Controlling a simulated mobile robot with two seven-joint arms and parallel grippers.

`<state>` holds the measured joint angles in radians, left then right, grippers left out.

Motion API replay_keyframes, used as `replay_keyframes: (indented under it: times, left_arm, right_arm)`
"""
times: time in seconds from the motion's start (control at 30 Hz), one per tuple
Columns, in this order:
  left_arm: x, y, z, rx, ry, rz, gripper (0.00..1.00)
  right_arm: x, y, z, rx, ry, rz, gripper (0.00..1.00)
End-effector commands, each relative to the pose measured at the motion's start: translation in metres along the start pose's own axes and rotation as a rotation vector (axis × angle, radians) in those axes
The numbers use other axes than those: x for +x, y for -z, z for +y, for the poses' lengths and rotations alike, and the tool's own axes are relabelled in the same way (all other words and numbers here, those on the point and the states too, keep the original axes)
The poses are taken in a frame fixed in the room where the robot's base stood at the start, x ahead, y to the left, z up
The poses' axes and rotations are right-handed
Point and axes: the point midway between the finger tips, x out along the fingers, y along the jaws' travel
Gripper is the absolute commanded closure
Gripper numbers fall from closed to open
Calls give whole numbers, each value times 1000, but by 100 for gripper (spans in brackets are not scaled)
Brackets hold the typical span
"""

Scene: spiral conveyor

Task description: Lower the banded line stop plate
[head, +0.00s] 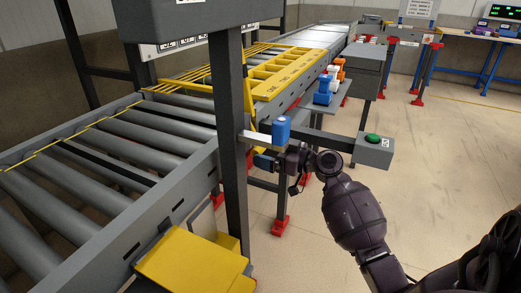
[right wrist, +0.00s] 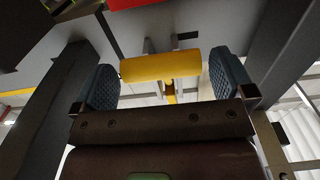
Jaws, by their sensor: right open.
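My right gripper (head: 264,161) is beside the dark post at the near side of the conveyor, below a blue block on a white bar (head: 281,130). In the right wrist view its two blue padded fingers (right wrist: 162,84) are apart. A yellow bar-shaped handle (right wrist: 160,66) on a thin yellow stem lies across the space between them; I see no clear grip on it. A yellow plate with dark lettering (head: 285,75) lies along the conveyor beyond the post. I cannot tell which part is the banded stop plate. My left gripper is not in view.
The dark upright post (head: 232,140) stands close to the right gripper. A grey box with a green button (head: 372,140) is to its right. Conveyor rollers (head: 110,150) fill the left. Blue, white and orange items (head: 328,85) stand on a side shelf. Right floor is clear.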

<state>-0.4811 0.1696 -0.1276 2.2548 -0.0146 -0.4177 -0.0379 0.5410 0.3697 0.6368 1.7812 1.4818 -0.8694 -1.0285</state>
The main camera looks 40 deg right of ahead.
Motion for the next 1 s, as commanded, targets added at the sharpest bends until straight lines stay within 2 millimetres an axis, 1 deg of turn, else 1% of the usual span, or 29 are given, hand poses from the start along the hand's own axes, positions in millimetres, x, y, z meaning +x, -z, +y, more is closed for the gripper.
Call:
replay_keyframes:
  times: [0.03, 0.1, 0.2, 0.33, 0.57, 0.6, 0.67, 0.93, 0.97, 1.0]
  left_arm:
    - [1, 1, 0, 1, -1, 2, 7]
    - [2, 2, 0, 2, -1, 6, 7]
    - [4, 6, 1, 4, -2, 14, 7]
    - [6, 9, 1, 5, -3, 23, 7]
    - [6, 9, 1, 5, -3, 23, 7]
    - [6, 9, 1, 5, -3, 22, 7]
    - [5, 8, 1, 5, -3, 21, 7]
    - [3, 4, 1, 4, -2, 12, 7]
    - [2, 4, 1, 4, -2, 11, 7]
    - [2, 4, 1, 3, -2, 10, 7]
  right_arm:
    - [7, -1, 0, 1, 0, 0, 0]
    - [14, -1, 0, 2, 0, 1, 0]
    - [21, -1, 0, 0, -1, -1, 0]
    - [25, 0, 0, 0, 0, 0, 0]
    - [25, 0, 0, 0, 0, -1, 0]
    - [25, 0, 0, 0, 0, -1, 3]
    - [25, 0, 0, 0, 0, -1, 12]
    - [25, 0, 0, 0, 0, -1, 54]
    - [25, 0, 0, 0, 0, -1, 57]
    - [25, 0, 0, 0, 0, -1, 57]
